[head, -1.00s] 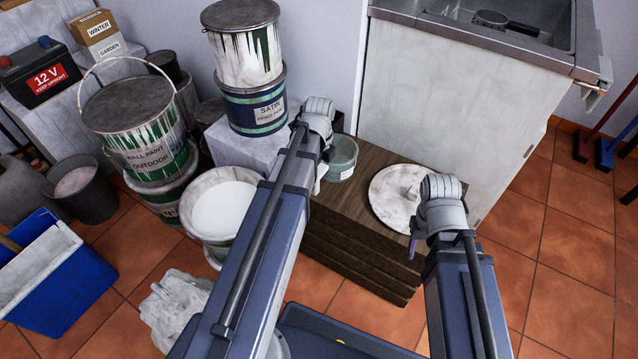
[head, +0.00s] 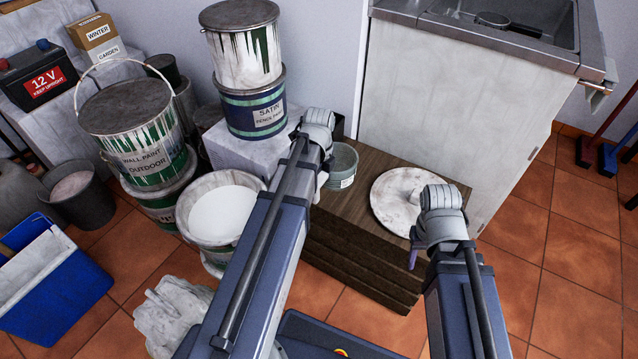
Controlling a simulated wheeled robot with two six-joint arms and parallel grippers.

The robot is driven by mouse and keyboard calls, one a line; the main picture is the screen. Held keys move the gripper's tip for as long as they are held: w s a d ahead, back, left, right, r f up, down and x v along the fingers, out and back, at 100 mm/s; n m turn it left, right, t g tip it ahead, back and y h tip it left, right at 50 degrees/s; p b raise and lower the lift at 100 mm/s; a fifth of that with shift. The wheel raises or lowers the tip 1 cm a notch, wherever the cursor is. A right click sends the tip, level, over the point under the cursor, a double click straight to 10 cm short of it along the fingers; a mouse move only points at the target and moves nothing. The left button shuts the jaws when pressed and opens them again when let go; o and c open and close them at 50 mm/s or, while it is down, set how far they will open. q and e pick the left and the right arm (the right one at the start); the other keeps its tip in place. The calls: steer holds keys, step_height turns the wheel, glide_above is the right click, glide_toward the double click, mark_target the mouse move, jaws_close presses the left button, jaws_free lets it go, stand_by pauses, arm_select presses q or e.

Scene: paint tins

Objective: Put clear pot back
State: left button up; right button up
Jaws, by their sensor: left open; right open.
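The clear pot (head: 344,168), a small greenish see-through tub, stands on the back left part of the brown stacked boards. My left arm partly covers its left side. My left gripper (head: 320,188) is open and hangs just left of the pot, mostly hidden behind its own wrist; I cannot tell whether it touches the pot. My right gripper (head: 414,254) is open, by the front right of the boards next to the round white lid, and mostly hidden by its wrist.
The stacked boards (head: 365,235) carry the round white lid (head: 390,200). An open tub of white paint (head: 222,212) and stacked tins (head: 257,108) stand to the left. A sink cabinet (head: 455,110) stands behind.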

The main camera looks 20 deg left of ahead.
arm_select(q)
step_height(320, 180, up, 8)
steer(key=p, duration=0.7)
steer(key=s+d+n, duration=0.6)
steer(key=d+n, duration=0.2)
steer(key=d, duration=0.2)
steer(key=s+d+n+y, duration=0.1)
steer(key=s+d+n, duration=0.5)
steer(key=d+n, duration=0.2)
steer(key=shift+s+d, duration=0.15)
steer(key=shift+d, duration=0.8)
arm_select(e)
step_height(320, 180, up, 8)
steer(key=shift+f, duration=0.15)
